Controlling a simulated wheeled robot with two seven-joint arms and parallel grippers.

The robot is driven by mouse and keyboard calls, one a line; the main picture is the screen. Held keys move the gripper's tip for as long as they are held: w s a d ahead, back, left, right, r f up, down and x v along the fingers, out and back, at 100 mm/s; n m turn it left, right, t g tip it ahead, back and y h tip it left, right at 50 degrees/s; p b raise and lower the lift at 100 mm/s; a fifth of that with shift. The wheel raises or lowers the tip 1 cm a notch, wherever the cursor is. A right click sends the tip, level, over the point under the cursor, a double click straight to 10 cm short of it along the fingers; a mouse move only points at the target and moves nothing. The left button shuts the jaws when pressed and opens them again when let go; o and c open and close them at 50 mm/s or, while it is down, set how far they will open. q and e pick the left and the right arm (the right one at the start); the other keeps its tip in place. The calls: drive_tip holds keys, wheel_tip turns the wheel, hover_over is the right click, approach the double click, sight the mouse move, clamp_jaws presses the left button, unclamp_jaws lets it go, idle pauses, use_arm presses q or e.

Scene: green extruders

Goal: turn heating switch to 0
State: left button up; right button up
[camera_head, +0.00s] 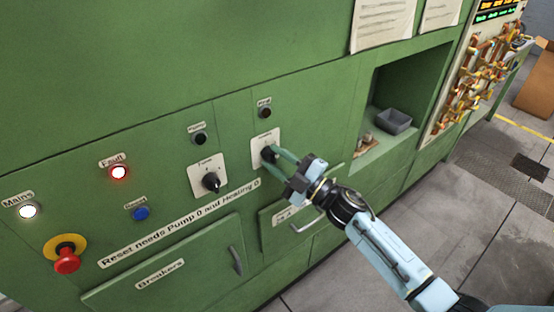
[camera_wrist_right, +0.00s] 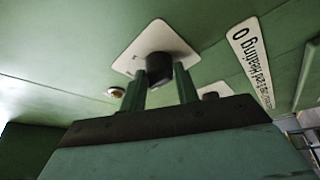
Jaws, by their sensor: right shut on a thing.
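The heating switch is a black knob on a white square plate (camera_head: 265,138) in the green panel, right of the pump switch (camera_head: 210,182). My right gripper (camera_head: 269,155) reaches it from the right and is shut on the knob. In the right wrist view the black knob (camera_wrist_right: 158,68) sits between the two green fingers (camera_wrist_right: 160,88), in front of its white plate. The plate's label and the knob's pointer are too small or covered to read. My left gripper is not in view.
A lit red fault lamp (camera_head: 118,172), a lit white mains lamp (camera_head: 28,211), a blue reset button (camera_head: 141,214) and a red emergency stop (camera_head: 67,260) are on the panel's left. A drawer handle (camera_head: 308,222) protrudes just below my right gripper. An open niche holds a grey bin (camera_head: 394,121).

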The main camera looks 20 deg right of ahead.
drive_tip(key=o, duration=1)
drive_tip(key=shift+c, duration=0.2)
drive_tip(key=b+v, duration=0.2)
drive_tip(key=v, duration=1.1)
drive_tip(key=shift+s+f, duration=0.2)
